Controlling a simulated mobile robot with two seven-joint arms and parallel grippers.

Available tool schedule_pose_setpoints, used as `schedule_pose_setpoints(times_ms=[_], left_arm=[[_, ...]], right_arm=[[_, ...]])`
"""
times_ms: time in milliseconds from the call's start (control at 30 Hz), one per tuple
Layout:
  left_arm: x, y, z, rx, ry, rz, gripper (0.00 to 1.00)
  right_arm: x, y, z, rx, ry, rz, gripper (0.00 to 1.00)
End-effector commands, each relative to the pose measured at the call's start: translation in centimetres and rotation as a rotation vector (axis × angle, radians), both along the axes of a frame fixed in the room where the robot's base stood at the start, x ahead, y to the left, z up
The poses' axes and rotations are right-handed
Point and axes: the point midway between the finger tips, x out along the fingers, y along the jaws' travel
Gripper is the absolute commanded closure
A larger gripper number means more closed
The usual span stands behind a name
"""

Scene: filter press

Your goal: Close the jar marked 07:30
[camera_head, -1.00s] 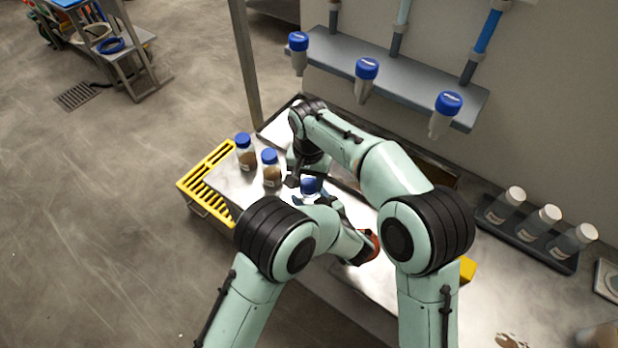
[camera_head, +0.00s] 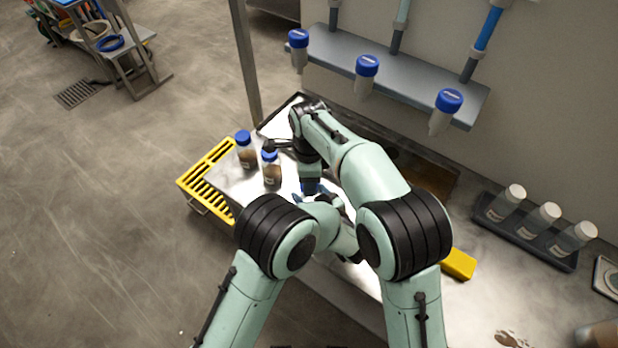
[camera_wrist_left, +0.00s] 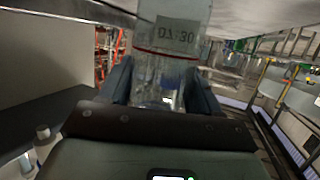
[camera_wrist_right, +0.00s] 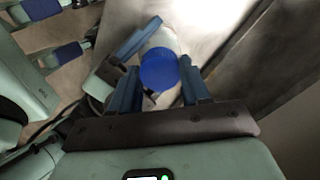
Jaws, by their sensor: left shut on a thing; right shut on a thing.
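The clear jar marked 07:30 (camera_wrist_left: 176,35) stands between the fingers of my left gripper (camera_wrist_left: 165,90), which is shut on it; its top is cut off in the left wrist view. In the right wrist view a blue lid (camera_wrist_right: 159,70) sits at the mouth of the clear jar (camera_wrist_right: 161,40). My right gripper (camera_wrist_right: 161,88) is shut on the lid from above. I cannot tell whether the lid is fully tight. In the head view my right gripper (camera_head: 311,184) hides most of the jar, and my left gripper (camera_head: 325,200) is just below it.
Two blue-lidded jars with brown contents (camera_head: 246,155) (camera_head: 272,173) stand close left of the grippers, by a yellow rack (camera_head: 205,178). A dark tray (camera_head: 525,240) with white-capped jars is at the right. A yellow block (camera_head: 459,263) lies on the bench. Blue-capped tubes hang from a shelf (camera_head: 415,90).

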Motion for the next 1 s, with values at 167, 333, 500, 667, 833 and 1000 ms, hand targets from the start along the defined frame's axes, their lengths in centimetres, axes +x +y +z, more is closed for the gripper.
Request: schedule_pose_setpoints(times_ms=[167, 333, 500, 667, 833, 1000], left_arm=[[0.0, 0.01, -0.02, -0.001, 0.001, 0.0, 1.0], [0.0, 0.01, -0.02, -0.001, 0.001, 0.0, 1.0], [0.0, 0.01, -0.03, -0.001, 0.001, 0.0, 1.0], [-0.01, 0.02, -0.03, -0.001, 0.001, 0.0, 1.0], [-0.01, 0.02, -0.04, -0.001, 0.001, 0.0, 1.0], [-0.01, 0.02, -0.04, -0.001, 0.001, 0.0, 1.0]], right_arm=[[0.03, 0.08, 0.01, -0.001, -0.002, -0.457, 0.81], [0.06, 0.06, -0.03, -0.001, -0.003, -0.885, 0.81], [0.08, 0.0, -0.05, 0.0, -0.002, -1.18, 0.81], [0.11, -0.05, -0.03, 0.001, -0.001, -1.27, 0.81], [0.11, -0.05, -0.03, 0.001, -0.001, -1.271, 0.81], [0.11, -0.06, -0.04, 0.001, -0.001, -1.269, 0.28]])
